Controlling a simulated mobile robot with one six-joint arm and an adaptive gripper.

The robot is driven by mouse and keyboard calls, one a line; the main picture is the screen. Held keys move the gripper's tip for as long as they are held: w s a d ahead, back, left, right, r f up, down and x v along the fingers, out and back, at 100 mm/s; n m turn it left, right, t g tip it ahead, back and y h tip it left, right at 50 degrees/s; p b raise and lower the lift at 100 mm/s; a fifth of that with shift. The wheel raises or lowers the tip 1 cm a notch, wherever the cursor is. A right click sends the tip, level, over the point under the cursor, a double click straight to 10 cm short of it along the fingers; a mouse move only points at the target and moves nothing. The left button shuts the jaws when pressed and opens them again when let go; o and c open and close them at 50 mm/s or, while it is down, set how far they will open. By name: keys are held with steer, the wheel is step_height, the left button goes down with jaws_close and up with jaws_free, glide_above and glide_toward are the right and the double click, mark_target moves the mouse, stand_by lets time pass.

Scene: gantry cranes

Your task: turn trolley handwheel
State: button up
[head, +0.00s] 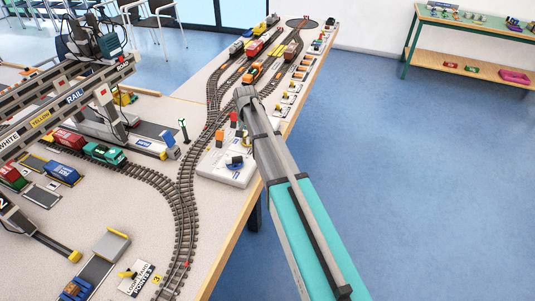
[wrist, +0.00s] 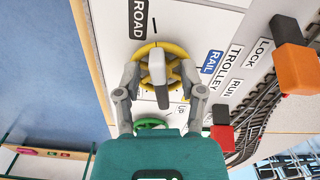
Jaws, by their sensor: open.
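The trolley handwheel is a yellow wheel (wrist: 178,49) on a white control panel, beside the printed words TROLLEY, RAIL and ROAD in the wrist view. A grey bar (wrist: 161,88) stands out from the middle of the wheel. My gripper (wrist: 158,74) is open, with one grey finger on the left and one on the right of the wheel. I cannot tell whether the fingers touch the rim. In the head view the white control box (head: 222,179) sits at the table's right edge; my arm partly hides it, and I cannot make out my gripper there.
A green wheel (wrist: 151,123) lies close below the yellow one. An orange lever (wrist: 296,69) and a red lever (wrist: 222,137) rise to the right. Curved model tracks (head: 183,215) run left of the box. Clear blue floor (head: 430,160) lies to the right.

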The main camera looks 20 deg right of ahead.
steer(key=m, duration=0.6)
steer(key=shift+w+a+m, duration=0.3)
steer(key=m, duration=0.6)
steer(key=shift+w+a, duration=0.1)
steer(key=shift+w, duration=0.25)
steer(key=shift+r+m+p, duration=0.3)
steer(key=shift+r+p, duration=0.05)
steer(key=shift+r, duration=0.05)
step_height(320, 180, up, 14)
steer(key=p, duration=1.4)
steer(key=s+d+f+n, duration=0.1)
steer(key=s+d+n, duration=0.1)
steer(key=s+n, duration=1.6)
steer(key=shift+s+d+b, duration=0.2)
steer(key=shift+s+b, duration=0.25)
steer(key=shift+s, duration=4)
